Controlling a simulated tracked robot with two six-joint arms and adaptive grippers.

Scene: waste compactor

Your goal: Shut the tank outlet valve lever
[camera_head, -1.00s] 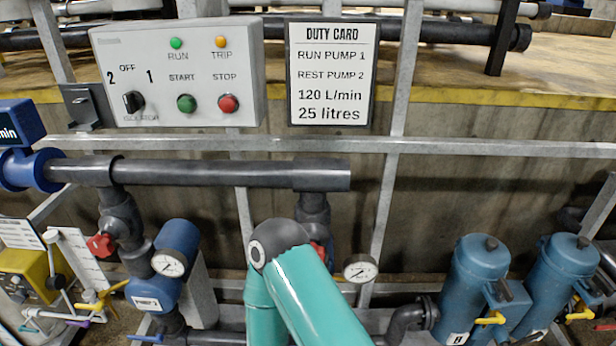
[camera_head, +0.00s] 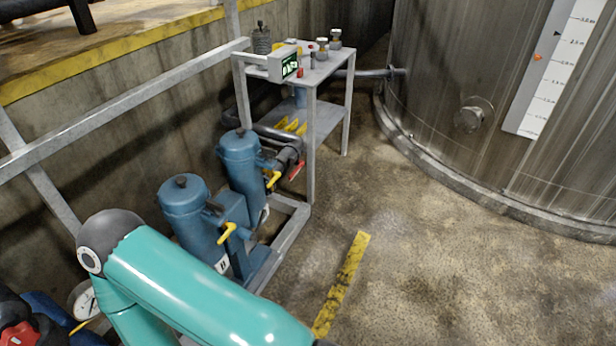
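A large steel tank (camera_head: 450,110) stands at the right. A grey pipe (camera_head: 370,73) runs from its wall to a small metal table. Below the table's left side, a dark valve body (camera_head: 288,156) on the pipework has a red lever (camera_head: 297,171), slanting down to the left. I cannot tell for sure whether this is the tank outlet valve lever. Yellow levers (camera_head: 273,179) and (camera_head: 228,231) sit on two blue filter housings (camera_head: 243,165) and (camera_head: 183,205). One teal arm of mine crosses the lower left. Neither gripper is in view.
The metal table (camera_head: 312,78) carries small bottles and a green-display instrument (camera_head: 283,63). A grey rail (camera_head: 120,100) runs along the left. A white level scale (camera_head: 555,70) is on the tank. The floor (camera_head: 450,270) is open, with a yellow stripe (camera_head: 342,283).

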